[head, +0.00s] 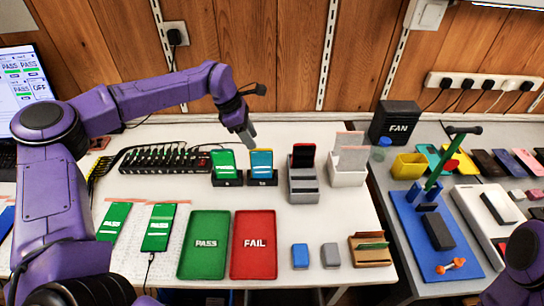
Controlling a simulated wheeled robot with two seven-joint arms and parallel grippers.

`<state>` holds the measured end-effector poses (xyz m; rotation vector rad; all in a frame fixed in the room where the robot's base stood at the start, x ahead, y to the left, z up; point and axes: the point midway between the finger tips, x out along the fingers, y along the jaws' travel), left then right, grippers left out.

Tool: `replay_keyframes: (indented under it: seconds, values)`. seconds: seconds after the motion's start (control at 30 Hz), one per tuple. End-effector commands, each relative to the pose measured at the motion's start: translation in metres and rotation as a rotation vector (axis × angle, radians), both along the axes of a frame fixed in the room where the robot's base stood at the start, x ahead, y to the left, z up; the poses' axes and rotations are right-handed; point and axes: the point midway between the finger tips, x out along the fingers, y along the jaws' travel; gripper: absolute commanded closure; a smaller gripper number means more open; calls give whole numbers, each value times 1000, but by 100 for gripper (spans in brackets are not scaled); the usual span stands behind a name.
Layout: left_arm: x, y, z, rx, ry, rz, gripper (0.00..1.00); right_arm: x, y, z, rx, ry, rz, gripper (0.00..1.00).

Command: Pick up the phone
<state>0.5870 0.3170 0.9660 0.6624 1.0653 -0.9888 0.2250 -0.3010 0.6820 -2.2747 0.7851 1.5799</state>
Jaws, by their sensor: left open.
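Several phones are in view, and I cannot tell which one the task means. A phone with a green screen (223,162) and a phone with a teal and yellow screen (261,163) stand tilted in two black cradles. Two green-screen phones lie at the left, one on the left (113,222) and one with a cable (159,226). A dark phone with a red edge (304,155) stands in a grey slotted holder (303,190). My left gripper (247,134) is open, points down, and is above and behind the two cradled phones, apparently empty. My right gripper is out of view.
A green PASS tray (205,268) and a red FAIL tray (254,268) lie at the front. A black hub (165,158) with cables is behind. A blue block (300,256), a grey block (331,256) and a wooden stand (370,257) sit at front right. A second table holds a blue mat (462,257).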

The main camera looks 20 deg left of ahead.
Motion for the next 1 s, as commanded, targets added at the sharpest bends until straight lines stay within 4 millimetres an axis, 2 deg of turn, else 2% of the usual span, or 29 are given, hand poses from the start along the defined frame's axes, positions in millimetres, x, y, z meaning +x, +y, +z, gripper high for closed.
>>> replay_keyframes:
  seconds: [0.13, 0.4, 0.57, 0.7, 0.93, 0.97, 1.0]
  values:
    - [0, -3, -8, -13, -4, 5, 57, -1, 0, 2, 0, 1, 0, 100]
    - [7, -15, -47, -13, -3, 10, 57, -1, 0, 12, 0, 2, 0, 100]
    - [13, -26, -70, -11, 0, 7, 57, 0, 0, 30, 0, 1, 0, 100]
    - [17, -33, -91, -12, -2, 8, 57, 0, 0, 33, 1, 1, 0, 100]
    - [18, -34, -95, -12, -5, 6, 57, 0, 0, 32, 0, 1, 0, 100]
    - [18, -34, -95, -12, -5, 6, 64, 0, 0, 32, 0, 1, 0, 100]
    - [18, -34, -95, -12, -5, 6, 77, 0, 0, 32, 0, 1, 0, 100]
